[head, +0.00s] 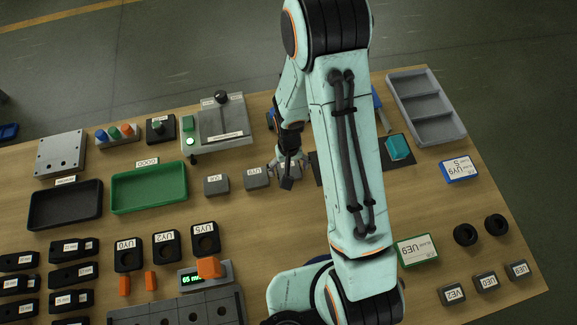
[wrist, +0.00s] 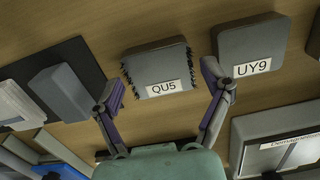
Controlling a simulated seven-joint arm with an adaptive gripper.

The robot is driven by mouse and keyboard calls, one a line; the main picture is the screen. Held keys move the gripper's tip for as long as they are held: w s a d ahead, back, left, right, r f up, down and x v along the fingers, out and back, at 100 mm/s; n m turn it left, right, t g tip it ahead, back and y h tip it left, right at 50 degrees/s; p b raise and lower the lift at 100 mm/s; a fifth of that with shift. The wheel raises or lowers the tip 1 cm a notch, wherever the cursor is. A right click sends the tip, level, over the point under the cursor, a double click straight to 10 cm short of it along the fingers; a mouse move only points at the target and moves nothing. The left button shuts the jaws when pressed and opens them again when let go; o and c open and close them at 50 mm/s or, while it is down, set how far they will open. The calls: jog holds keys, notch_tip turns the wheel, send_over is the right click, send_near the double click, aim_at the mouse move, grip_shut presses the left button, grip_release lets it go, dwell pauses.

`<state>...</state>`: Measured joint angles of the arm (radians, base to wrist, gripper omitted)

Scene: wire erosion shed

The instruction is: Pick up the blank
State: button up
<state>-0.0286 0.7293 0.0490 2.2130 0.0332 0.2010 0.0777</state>
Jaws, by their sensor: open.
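Grey blanks lie in a row on the wooden table. The blank labelled QU5 (wrist: 158,66), with dark jagged left and right edges, lies ahead of my gripper (wrist: 163,80) in the wrist view, between the lines of its two spread fingers. The fingers are open and hold nothing. The blank labelled UY9 (wrist: 250,46) lies just right of the right finger; it also shows in the head view (head: 257,178). In the head view my gripper (head: 288,168) is low over the row and partly covers QU5 (head: 287,184). Whether the fingers touch QU5 I cannot tell.
Another grey blank (head: 216,185) lies left of UY9. A grey block (wrist: 62,92) sits on a dark mat left of my gripper. A green tray (head: 149,207) and a black tray (head: 65,206) lie left. A grey divided tray (head: 427,106) is at back right.

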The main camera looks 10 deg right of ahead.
jog(key=shift+f, duration=0.35)
jog(key=shift+c, duration=0.3)
jog(key=c, duration=0.9)
jog(key=shift+c, duration=0.2)
jog(key=shift+r, duration=0.15)
